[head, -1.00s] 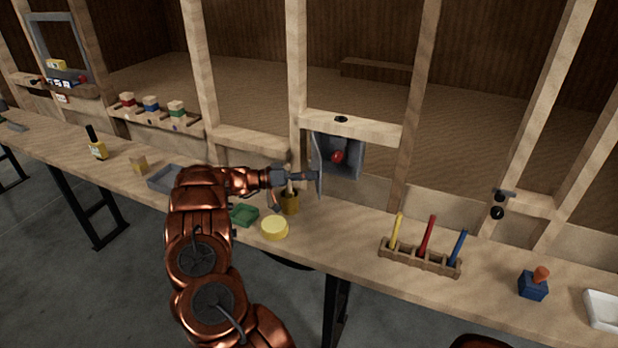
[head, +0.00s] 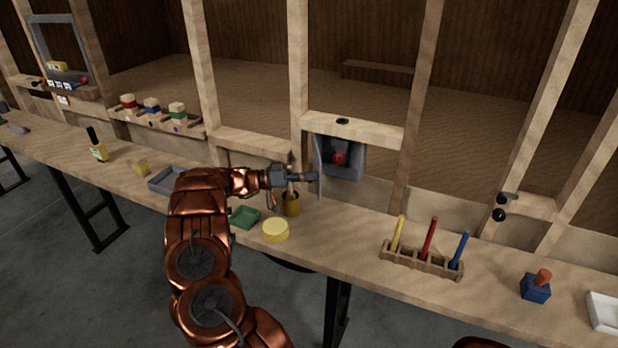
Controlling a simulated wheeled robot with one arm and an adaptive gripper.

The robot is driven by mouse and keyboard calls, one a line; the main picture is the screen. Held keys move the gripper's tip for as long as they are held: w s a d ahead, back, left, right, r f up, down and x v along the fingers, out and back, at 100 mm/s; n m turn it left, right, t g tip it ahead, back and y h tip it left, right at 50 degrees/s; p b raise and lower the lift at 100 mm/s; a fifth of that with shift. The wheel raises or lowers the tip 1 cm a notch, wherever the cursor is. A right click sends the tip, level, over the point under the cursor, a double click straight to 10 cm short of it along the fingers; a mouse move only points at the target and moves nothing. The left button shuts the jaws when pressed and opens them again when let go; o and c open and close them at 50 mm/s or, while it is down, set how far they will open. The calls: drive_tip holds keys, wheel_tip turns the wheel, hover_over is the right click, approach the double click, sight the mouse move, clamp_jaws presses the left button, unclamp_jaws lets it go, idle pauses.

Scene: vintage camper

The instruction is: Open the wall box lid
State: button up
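The grey wall box (head: 350,160) is set under a wooden crosspiece between two studs. Its lid (head: 318,165) stands swung out on the left side, so the inside shows. A red round thing (head: 338,158) sits inside the box. My gripper (head: 312,178) is at the lid's left face, its fingertips touching it or very close. The fingers are too small and dark to tell whether they are open or shut.
A brown cup (head: 291,205) with sticks stands just below my gripper. A green tray (head: 244,217) and a yellow round tub (head: 275,230) are near my arm. A wooden rack (head: 420,262) holds yellow, red and blue sticks to the right. The bench between tub and rack is clear.

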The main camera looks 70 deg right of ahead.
wheel_tip(320, 180, up, 10)
idle(0.8)
